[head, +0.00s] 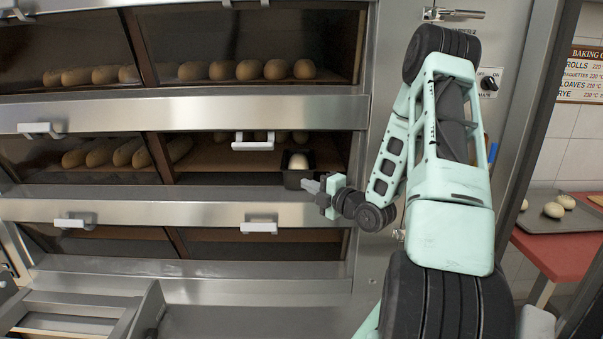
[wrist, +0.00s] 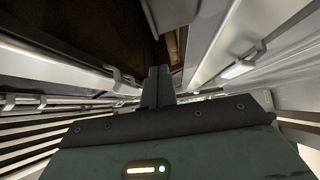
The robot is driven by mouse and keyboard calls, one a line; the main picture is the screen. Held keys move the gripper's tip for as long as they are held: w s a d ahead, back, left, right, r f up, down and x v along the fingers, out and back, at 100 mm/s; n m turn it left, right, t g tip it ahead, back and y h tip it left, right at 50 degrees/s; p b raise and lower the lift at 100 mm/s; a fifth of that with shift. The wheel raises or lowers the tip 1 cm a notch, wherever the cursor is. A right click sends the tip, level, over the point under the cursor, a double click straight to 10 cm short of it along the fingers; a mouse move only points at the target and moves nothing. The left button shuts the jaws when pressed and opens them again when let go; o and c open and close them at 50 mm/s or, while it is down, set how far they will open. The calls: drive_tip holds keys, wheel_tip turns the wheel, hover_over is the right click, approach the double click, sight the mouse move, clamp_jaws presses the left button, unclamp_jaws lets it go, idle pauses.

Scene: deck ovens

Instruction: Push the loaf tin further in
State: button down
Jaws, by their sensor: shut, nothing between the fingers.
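The loaf tin (head: 291,179) is a small dark tin with pale dough in it. In the head view it stands at the front right of the middle deck's opening, near the front edge. My gripper (head: 305,184) is shut and empty, with its fingertips at the tin's near right side. I cannot tell whether they touch it. In the wrist view the closed fingers (wrist: 157,82) point toward the dark deck opening, and I cannot make out the tin clearly there.
A steel front rail (head: 180,213) runs below the middle deck, and a white door handle (head: 252,142) hangs above the tin. Rolls (head: 248,69) lie on the upper deck and loaves (head: 103,153) on the middle deck's left. A red table (head: 570,250) stands at right.

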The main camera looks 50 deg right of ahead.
sight(302, 162)
drive_tip(key=w, duration=0.1)
drive_tip(key=w+d+p, duration=0.1)
drive_tip(key=w, duration=0.1)
drive_tip(key=w+d+p, duration=0.1)
drive_tip(key=w, duration=0.1)
drive_tip(key=shift+d+r, duration=0.15)
drive_tip(key=shift+d, duration=0.05)
drive_tip(key=shift+w+d+f, duration=0.2)
drive_tip(key=shift+w+d, duration=0.25)
drive_tip(key=w+d+b, duration=0.4)
drive_tip(key=d, duration=0.1)
drive_tip(key=w+d+b, duration=0.2)
drive_tip(key=d+b, duration=0.1)
drive_tip(key=shift+w+f, duration=0.2)
drive_tip(key=shift+w, duration=0.2)
drive_tip(key=shift+w+d+r, duration=0.2)
drive_tip(key=shift+d+r, duration=0.05)
